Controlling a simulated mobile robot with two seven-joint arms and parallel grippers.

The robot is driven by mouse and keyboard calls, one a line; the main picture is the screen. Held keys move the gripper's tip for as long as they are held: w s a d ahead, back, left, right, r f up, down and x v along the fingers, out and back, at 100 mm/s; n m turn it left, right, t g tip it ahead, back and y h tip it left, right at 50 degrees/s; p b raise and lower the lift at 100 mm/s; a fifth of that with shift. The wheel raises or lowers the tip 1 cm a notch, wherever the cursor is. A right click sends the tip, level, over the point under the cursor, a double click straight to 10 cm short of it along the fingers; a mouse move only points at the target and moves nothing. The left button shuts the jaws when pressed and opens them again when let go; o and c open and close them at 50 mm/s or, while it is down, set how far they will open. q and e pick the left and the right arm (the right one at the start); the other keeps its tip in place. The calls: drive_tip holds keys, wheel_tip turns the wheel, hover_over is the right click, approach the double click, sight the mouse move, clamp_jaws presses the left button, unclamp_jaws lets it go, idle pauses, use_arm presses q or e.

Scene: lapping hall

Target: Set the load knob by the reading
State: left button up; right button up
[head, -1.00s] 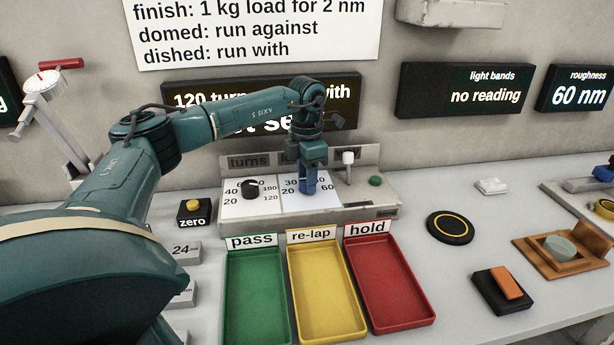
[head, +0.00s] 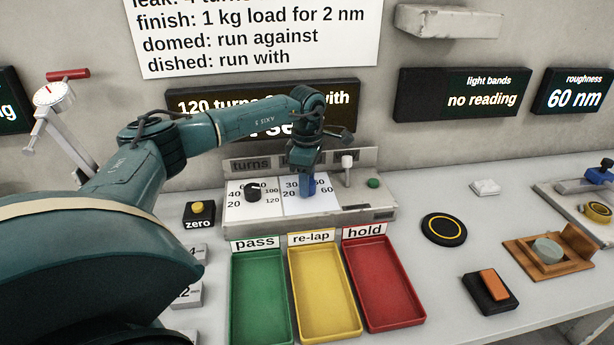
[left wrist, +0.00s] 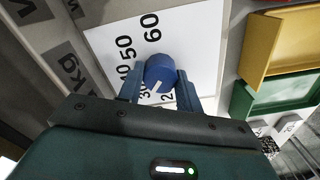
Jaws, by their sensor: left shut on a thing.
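The blue load knob (left wrist: 160,67) sits on a white dial in the left wrist view. Its white pointer line is toward the low end, near 30 and 20; I cannot tell the exact setting. My left gripper (head: 306,180) is shut on the knob, one finger on each side, and hides most of it in the head view. The black turns knob (head: 253,192) is on the dial to the left. The roughness display (head: 574,91) reads 60 nm; the light bands display (head: 459,95) reads no reading. The wall notice (head: 255,35) says finish: 1 kg load for 2 nm. My right gripper is out of view.
Green pass (head: 234,290), yellow re-lap (head: 297,300) and red hold (head: 352,290) trays stand empty before the panel (head: 350,215). A white-topped lever (head: 347,165) and green button (head: 373,183) are close right of the gripper. My arm covers part of the wide display (head: 200,102).

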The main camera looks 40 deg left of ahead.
use_arm(q)
drive_tip(key=shift+m, duration=0.6)
drive_tip(key=o, duration=1)
wheel_tip(320, 180, up, 13)
drive_tip(key=shift+p, duration=0.3)
